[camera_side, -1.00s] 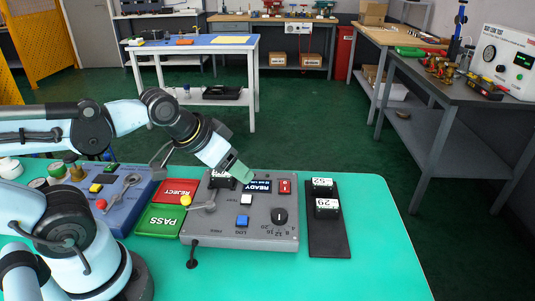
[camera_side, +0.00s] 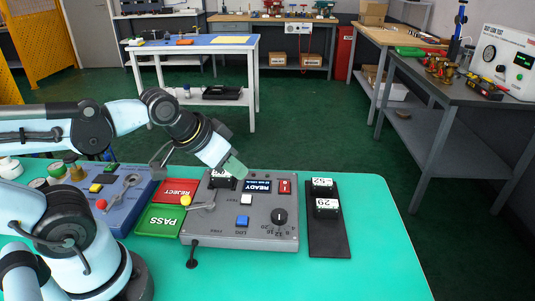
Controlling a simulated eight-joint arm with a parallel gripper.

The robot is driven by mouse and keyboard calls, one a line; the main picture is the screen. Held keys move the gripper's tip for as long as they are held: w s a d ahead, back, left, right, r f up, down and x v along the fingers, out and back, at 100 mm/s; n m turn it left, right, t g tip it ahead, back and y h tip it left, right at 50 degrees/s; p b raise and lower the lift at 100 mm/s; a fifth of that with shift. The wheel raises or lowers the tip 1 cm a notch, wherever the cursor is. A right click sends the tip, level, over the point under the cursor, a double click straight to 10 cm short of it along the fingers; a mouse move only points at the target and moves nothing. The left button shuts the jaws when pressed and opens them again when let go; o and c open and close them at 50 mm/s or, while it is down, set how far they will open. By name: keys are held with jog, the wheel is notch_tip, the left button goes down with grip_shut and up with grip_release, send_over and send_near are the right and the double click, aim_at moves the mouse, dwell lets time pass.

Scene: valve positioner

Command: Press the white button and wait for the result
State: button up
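A dark block with a white label (camera_side: 222,181) sits on the box's back left, partly hidden by my gripper.
A black dial (camera_side: 279,217) and a red counter (camera_side: 285,186) are on the box's right. A yellow-knobbed lever (camera_side: 203,206) is on its left. Red REJECT (camera_side: 176,191) and green PASS (camera_side: 160,220) trays lie left. A black rack (camera_side: 328,241) holds labelled blocks.

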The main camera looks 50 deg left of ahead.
grip_shut()
dwell(1.3)
